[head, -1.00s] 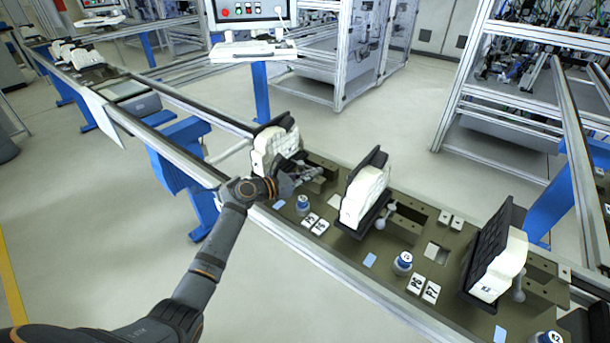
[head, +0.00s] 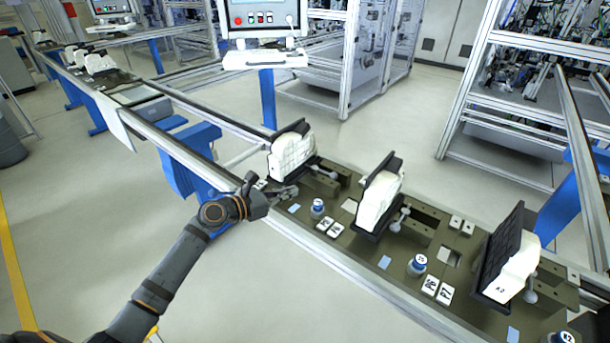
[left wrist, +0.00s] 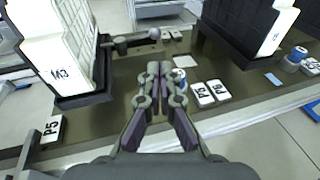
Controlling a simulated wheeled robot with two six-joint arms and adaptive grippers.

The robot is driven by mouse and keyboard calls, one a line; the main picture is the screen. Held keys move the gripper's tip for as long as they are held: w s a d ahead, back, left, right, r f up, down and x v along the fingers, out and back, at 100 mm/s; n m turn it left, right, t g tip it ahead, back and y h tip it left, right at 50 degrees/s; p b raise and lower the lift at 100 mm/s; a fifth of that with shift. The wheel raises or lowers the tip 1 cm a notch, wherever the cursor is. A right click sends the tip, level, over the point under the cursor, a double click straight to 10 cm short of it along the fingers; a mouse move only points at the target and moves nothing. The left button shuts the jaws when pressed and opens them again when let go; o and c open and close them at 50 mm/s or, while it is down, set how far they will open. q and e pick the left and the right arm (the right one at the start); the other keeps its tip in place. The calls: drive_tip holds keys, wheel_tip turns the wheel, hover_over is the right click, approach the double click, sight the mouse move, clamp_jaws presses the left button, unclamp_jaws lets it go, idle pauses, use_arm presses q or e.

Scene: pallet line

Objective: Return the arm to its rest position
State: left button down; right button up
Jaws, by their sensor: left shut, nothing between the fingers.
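My left gripper (head: 283,192) is shut and empty at the near rail of the pallet line, in front of the leftmost white part. In the left wrist view the closed fingertips (left wrist: 159,75) point over the olive pallet plate (left wrist: 130,100), apart from the parts. My left arm (head: 180,265) reaches in from the lower left of the head view. My right gripper is in neither view.
White parts in black holders stand upright on the pallet: left (head: 291,157), middle (head: 377,200) and right (head: 511,267). Blue-capped pieces (head: 318,208) and white labelled blocks (head: 437,288) lie near them. The rail (head: 340,263) runs along the front. The floor left of it (head: 90,220) is clear.

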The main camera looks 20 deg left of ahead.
use_arm(q)
drive_tip(key=s+d+f+m+g+y, duration=0.2)
drive_tip(key=s+d+f+m+g, duration=0.15)
drive_tip(key=s+f+m, duration=0.4)
drive_tip(key=s+d+f+m+g+y, duration=0.15)
drive_tip(key=s+d+f+m, duration=0.25)
drive_tip(key=s+m, duration=0.55)
drive_tip(key=s+a+f+m+g+y, duration=0.2)
drive_tip(key=s+a+m+g+y, duration=0.2)
drive_tip(key=s+a+m+y, duration=0.6)
wheel_tip(320, 180, down, 23)
drive_tip(key=s+m+g+h, duration=0.1)
drive_tip(key=s+m+h, duration=0.2)
drive_tip(key=h, duration=0.1)
drive_tip(key=s+a+f+g, duration=0.1)
drive_tip(key=s+a+f, duration=0.1)
drive_tip(key=s+f, duration=1.7)
drive_tip(key=shift+s+f+n+g, duration=0.2)
drive_tip(key=shift+f+n+g, duration=0.1)
drive_tip(key=shift+f, duration=0.05)
